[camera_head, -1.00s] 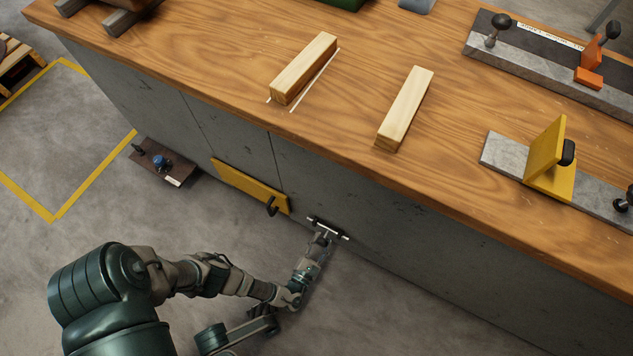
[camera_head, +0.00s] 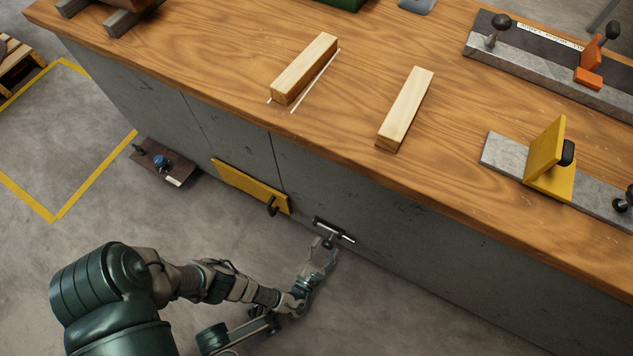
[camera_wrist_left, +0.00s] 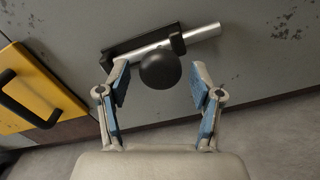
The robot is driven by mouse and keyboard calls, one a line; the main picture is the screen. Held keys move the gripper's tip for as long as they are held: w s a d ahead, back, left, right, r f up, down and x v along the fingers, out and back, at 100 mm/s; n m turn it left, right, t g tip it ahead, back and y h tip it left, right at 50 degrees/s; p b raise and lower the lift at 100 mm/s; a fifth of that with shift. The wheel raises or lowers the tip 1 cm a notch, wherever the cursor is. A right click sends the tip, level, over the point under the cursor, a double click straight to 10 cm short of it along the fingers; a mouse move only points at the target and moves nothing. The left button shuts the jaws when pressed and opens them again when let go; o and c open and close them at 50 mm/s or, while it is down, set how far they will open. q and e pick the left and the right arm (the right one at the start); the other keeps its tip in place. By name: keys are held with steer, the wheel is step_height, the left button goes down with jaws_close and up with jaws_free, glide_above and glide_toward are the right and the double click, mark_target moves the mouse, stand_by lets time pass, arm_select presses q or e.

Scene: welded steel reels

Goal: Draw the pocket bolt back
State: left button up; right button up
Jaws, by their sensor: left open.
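The pocket bolt (camera_head: 346,238) is a bright steel rod in a dark bracket on the grey front of the bench. In the left wrist view the bolt's rod (camera_wrist_left: 205,33) runs through the bracket (camera_wrist_left: 120,50), and a round black knob (camera_wrist_left: 160,70) sticks out toward me. My left gripper (camera_head: 323,255) is open just in front of the knob. In the left wrist view its two blue-padded fingers (camera_wrist_left: 160,92) stand on either side of the knob, apart from it, with a gap on the right side. My right gripper is not in view.
A yellow panel (camera_head: 240,182) with a black handle (camera_head: 271,206) sits left of the bolt. A brown plate with a blue knob (camera_head: 160,162) is further left. Wooden blocks (camera_head: 305,68) and clamps lie on the bench top.

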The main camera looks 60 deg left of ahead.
arm_select(q)
steer(key=shift+p+v, duration=0.35)
steer(key=shift+v, duration=2.55)
